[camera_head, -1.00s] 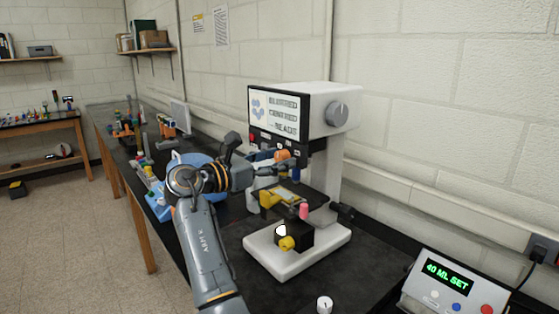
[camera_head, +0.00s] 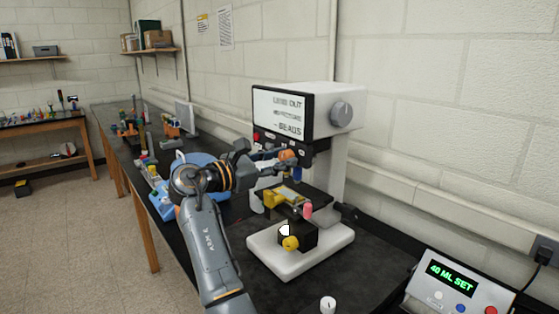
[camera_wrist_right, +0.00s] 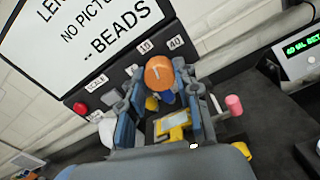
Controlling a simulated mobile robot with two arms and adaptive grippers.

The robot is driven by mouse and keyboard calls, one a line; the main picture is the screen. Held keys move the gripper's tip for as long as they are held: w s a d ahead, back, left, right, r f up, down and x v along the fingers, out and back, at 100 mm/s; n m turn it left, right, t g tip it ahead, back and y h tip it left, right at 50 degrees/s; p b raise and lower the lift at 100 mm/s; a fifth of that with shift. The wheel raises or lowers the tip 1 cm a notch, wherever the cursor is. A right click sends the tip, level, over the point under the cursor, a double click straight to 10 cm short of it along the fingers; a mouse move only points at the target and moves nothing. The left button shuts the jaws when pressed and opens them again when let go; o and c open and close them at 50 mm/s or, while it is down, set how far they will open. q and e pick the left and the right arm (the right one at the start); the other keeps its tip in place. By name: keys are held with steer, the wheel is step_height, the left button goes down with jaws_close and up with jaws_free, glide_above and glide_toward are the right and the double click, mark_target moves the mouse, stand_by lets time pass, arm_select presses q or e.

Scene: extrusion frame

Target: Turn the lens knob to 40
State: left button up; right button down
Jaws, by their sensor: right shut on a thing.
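The orange lens knob (camera_head: 287,155) sits under the screen of the white microscope (camera_head: 325,95). In the right wrist view the knob (camera_wrist_right: 158,72) shows a pale mark on its face and has small number labels above it, one reading 40 (camera_wrist_right: 175,42). I cannot tell which label the mark points to. My right gripper (camera_head: 277,160) is shut on the knob, with a finger on either side. The screen (camera_wrist_right: 85,25) reads lens out, no picture, beads. My left gripper is not in view.
A yellow slide holder (camera_head: 275,200) and a pink-capped part (camera_head: 308,211) are below the knob. A grey side dial (camera_head: 341,114) is on the microscope. A box reading 40 ML SET (camera_head: 460,283) stands at the right. A red button (camera_wrist_right: 81,108) is left of the knob.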

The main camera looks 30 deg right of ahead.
steer(key=m+b, duration=0.1)
steer(key=m, duration=0.3)
steer(key=shift+f+m, duration=0.1)
steer(key=shift+m, duration=0.2)
steer(key=m+b, duration=0.2)
steer(key=m, duration=0.1)
steer(key=shift+m, duration=0.9)
steer(key=c, duration=1)
jaws_free()
steer(key=shift+d, duration=0.1)
steer(key=a, duration=1.2)
steer(key=shift+s, duration=0.4)
